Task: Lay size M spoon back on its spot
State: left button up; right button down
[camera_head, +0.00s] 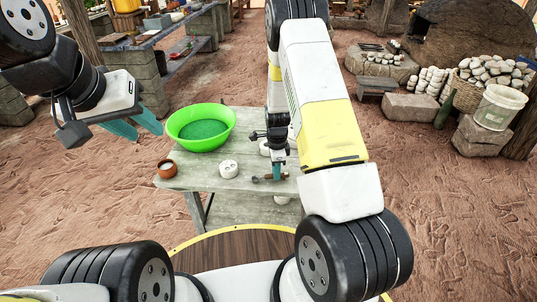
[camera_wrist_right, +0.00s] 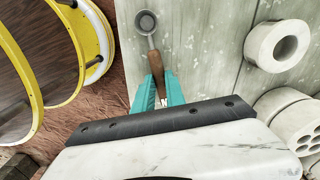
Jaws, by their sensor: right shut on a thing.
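A spoon with a round grey metal bowl (camera_wrist_right: 147,24) and a brown wooden handle (camera_wrist_right: 156,66) is in the right wrist view. It also shows small in the head view (camera_head: 269,178), at the front right of the wooden table (camera_head: 240,208). My right gripper (camera_wrist_right: 161,88) is shut on the handle, its teal fingers on either side. I cannot tell whether the spoon touches the tabletop. My left gripper (camera_head: 140,127) is open and empty, raised left of the table.
A green basin (camera_head: 201,129) stands at the table's back left, and a small brown pot (camera_head: 167,169) at its left edge. A white holed cylinder (camera_head: 228,169) stands left of the spoon. More white cylinders lie to the right in the wrist view (camera_wrist_right: 277,45).

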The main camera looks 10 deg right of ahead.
jog(key=shift+f, duration=0.15)
jog(key=c, duration=0.7)
grip_release()
jog(key=shift+c, duration=0.2)
jog(key=shift+r, duration=3)
